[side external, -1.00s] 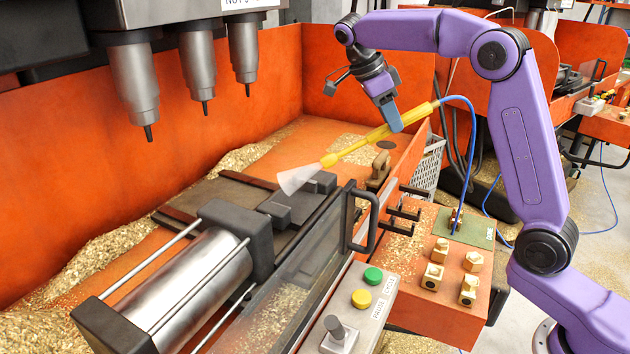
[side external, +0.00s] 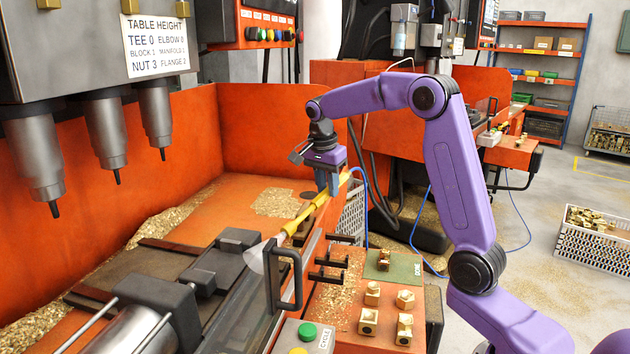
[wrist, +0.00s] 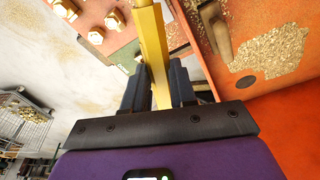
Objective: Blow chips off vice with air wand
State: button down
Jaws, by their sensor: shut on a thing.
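My gripper (side external: 330,188) is shut on the yellow air wand (side external: 308,212), above the machine's front edge. The wand slopes down to the left, with a pale cone (side external: 262,255) at its low end. In the side view the cone overlaps the right end of the dark vice (side external: 205,282), behind the black guard handle; I cannot tell its exact gap to the vice. In the wrist view, the yellow wand (wrist: 152,45) runs between the dark fingers of my gripper (wrist: 160,80). Brass chips (side external: 275,203) lie on the bed behind the vice; chips on the vice itself are too small to tell.
Drill spindles (side external: 105,132) hang over the bed at left. The clear guard with its black handle (side external: 290,285) stands along the front. Several brass fittings (side external: 371,293) sit on the orange ledge, and one is on the green mat (side external: 400,267). A blue hose (side external: 365,205) trails from the wand.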

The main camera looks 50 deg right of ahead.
aim_at(344, 185)
jog(key=d+f+n, duration=0.1)
jog(key=d, duration=0.1)
jog(key=d+f+n+y, duration=0.1)
jog(key=d, duration=0.1)
jog(key=d+f+n+y, duration=0.1)
jog(key=d+n, duration=0.1)
jog(key=shift+d+f, duration=0.2)
jog(key=shift+d, duration=0.15)
